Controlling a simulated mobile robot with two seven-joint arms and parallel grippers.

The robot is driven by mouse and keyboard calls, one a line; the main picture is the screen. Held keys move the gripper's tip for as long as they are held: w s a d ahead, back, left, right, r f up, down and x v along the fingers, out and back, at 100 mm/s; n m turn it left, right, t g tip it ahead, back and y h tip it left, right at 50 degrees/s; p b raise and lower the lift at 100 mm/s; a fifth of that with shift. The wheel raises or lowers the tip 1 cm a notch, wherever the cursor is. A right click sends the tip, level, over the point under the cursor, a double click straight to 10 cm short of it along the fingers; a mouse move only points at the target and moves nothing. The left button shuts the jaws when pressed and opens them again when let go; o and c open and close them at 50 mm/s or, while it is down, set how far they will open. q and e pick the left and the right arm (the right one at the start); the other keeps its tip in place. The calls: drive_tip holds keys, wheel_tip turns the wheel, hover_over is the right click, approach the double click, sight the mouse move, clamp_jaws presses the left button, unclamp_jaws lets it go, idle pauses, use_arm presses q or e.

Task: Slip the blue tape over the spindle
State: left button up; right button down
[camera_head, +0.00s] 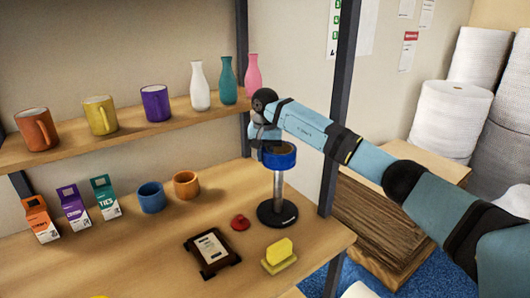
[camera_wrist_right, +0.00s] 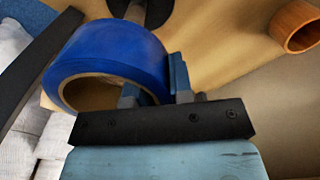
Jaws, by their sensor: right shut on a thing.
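The blue tape (camera_head: 279,156) is a wide ring with a brown inner core. My right gripper (camera_head: 266,143) is shut on its wall, one finger inside the ring and one outside, as the right wrist view shows for the tape (camera_wrist_right: 118,50). The spindle (camera_head: 278,190) is a grey upright post on a round black base (camera_head: 277,214) on the lower shelf. The tape is at the height of the post's top and hides it. I cannot tell whether the post's tip is inside the ring. My left gripper is not in view.
A red object (camera_head: 240,222), a yellow block (camera_head: 279,252) and a dark framed stand (camera_head: 212,251) lie near the base. A blue cup-like ring (camera_head: 151,198) and an orange one (camera_head: 186,185) stand left. A dark shelf upright (camera_head: 337,110) rises behind my arm.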

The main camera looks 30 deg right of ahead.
drive_tip(key=shift+f+b, duration=0.6)
drive_tip(key=shift+f, duration=0.85)
use_arm(q)
drive_tip(key=b, duration=0.1)
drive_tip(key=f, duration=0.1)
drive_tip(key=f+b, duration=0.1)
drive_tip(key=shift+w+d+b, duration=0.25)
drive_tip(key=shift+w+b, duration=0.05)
drive_tip(key=shift+b, duration=0.05)
use_arm(e)
wheel_tip(320, 180, down, 6)
drive_tip(key=shift+r, duration=0.15)
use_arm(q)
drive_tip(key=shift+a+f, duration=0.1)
use_arm(e)
drive_tip(key=c, duration=1)
unclamp_jaws()
drive_tip(key=shift+c, duration=0.2)
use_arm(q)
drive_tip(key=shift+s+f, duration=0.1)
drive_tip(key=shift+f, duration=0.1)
use_arm(e)
drive_tip(key=shift+o, duration=0.5)
drive_tip(key=shift+s+f, duration=0.1)
drive_tip(key=shift+f, duration=0.15)
